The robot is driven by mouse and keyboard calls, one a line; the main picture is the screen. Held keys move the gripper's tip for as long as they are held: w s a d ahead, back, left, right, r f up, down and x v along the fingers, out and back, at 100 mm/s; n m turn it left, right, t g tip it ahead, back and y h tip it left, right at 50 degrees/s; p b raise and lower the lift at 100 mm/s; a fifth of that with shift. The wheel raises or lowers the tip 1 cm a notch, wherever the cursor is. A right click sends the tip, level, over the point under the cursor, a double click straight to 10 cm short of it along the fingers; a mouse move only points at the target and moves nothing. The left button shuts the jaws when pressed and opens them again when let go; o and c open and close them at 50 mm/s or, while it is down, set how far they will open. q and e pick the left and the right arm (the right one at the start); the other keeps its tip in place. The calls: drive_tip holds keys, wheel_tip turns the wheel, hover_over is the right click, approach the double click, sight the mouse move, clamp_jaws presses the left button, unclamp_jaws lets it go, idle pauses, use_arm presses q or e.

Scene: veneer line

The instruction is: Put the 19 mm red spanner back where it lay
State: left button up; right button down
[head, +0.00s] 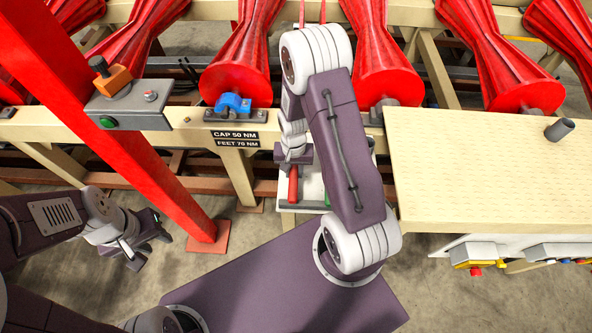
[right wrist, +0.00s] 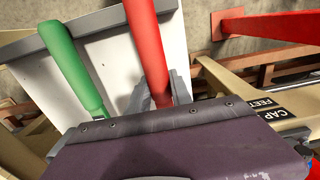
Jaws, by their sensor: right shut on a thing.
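The red spanner (head: 293,186) is upright below my right gripper (head: 293,160), over the white tray (head: 286,206). In the right wrist view the red handle (right wrist: 148,45) rises from the grey fingers, which are shut on it. Its lower end is hidden, so I cannot tell whether it touches the tray. A green-handled tool (right wrist: 72,65) stands to its left in that view, apart from it; in the head view my right arm mostly hides it. My left gripper (head: 144,246) hangs empty at the lower left, its fingers apart.
A red post (head: 140,130) stands between my left gripper and the tray. A beige rail carries a blue clamp (head: 233,103), a black torque label (head: 235,139) and a grey switch box (head: 128,110). A wooden table (head: 480,170) lies right of my right arm.

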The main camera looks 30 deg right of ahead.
drive_tip(key=shift+a, duration=0.1)
drive_tip(key=shift+f+b, duration=0.45)
drive_tip(key=shift+f, duration=0.15)
idle(0.4)
drive_tip(key=c, duration=1.1)
unclamp_jaws()
wheel_tip(320, 180, up, 8)
drive_tip(key=p, duration=0.7)
drive_tip(key=shift+r, duration=0.1)
